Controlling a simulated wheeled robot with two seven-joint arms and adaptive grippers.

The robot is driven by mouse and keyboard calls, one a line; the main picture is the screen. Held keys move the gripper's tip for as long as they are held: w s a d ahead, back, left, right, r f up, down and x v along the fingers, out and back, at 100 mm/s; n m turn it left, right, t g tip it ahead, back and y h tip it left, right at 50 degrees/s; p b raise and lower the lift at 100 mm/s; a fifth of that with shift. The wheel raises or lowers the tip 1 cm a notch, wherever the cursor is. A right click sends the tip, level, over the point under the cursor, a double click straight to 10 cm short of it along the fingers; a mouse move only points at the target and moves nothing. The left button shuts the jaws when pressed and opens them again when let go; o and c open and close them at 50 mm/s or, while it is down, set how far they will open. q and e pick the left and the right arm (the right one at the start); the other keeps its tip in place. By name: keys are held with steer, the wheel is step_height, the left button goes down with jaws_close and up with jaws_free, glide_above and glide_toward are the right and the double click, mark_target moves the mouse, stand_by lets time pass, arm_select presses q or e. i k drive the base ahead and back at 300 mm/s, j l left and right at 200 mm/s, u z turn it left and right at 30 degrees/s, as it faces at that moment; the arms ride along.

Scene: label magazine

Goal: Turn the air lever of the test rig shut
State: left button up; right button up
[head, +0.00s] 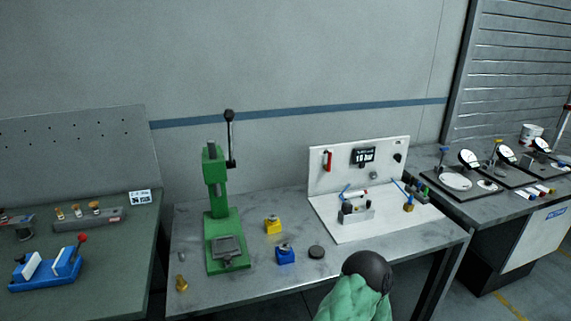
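The test rig appears to be the white upright panel (345,178) with a white base plate, at the right of the middle table in the head view. A small red lever (328,160) is on the panel's upper left and looks roughly upright. I cannot tell its exact setting at this size. A dark display (362,156) is right of it, and a small black knob (397,157) is near the right edge. A small grey fixture (357,213) stands on the base plate. Neither of my grippers is in view.
A green shape with a dark rounded top (366,268) stands before the middle table, just below the rig; I cannot tell what it is. A green press (220,215) stands left of the rig. Yellow (273,226) and blue blocks (285,255) lie between them. Dial gauges (469,157) stand right.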

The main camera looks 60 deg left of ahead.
mark_target(327, 168)
steer(key=u, duration=1.65)
steer(key=i+l+u, duration=0.3)
steer(key=k+l, duration=0.05)
steer(key=k, duration=0.05)
